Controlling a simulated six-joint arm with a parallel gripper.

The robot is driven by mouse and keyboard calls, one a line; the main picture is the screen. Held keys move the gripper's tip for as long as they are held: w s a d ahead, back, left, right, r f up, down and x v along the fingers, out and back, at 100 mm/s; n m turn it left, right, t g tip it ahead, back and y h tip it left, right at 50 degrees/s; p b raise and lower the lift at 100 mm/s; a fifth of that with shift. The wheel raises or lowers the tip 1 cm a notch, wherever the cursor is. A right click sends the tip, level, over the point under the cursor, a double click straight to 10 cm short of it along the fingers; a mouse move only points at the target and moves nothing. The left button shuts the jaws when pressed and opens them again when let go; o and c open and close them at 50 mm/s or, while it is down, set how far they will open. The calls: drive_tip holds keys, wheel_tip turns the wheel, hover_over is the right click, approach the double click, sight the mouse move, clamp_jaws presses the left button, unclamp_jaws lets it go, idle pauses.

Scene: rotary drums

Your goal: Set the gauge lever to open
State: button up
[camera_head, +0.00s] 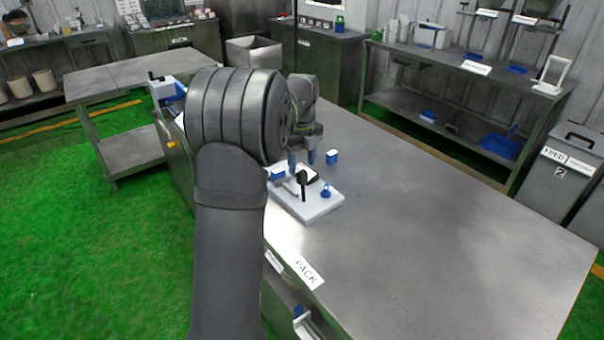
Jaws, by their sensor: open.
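A white block-like base (318,206) sits on the metal table, near its left edge. On it stand a dark upright lever-like part with a black knob (302,179), a small blue knob (326,190) and a dark-framed plate. I take this to be the gauge, but its markings are too small to read, so I cannot tell the lever's setting. My gripper (301,162) is above and just behind the base, pointing down, with its fingers apart. I see nothing between them. My arm hides part of the base's left side, and contact with the lever cannot be made out.
A small blue and white block (332,157) stands behind the base, and another (278,174) is at its left. The table (440,240) is clear to the right. A PACK label (308,272) lies near the front-left edge. A shelf bench (470,75) stands behind.

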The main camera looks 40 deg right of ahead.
sight(302, 172)
drive_tip(key=shift+f, duration=2.2)
drive_tip(key=shift+c, duration=0.4)
drive_tip(key=shift+s, duration=0.1)
clamp_jaws()
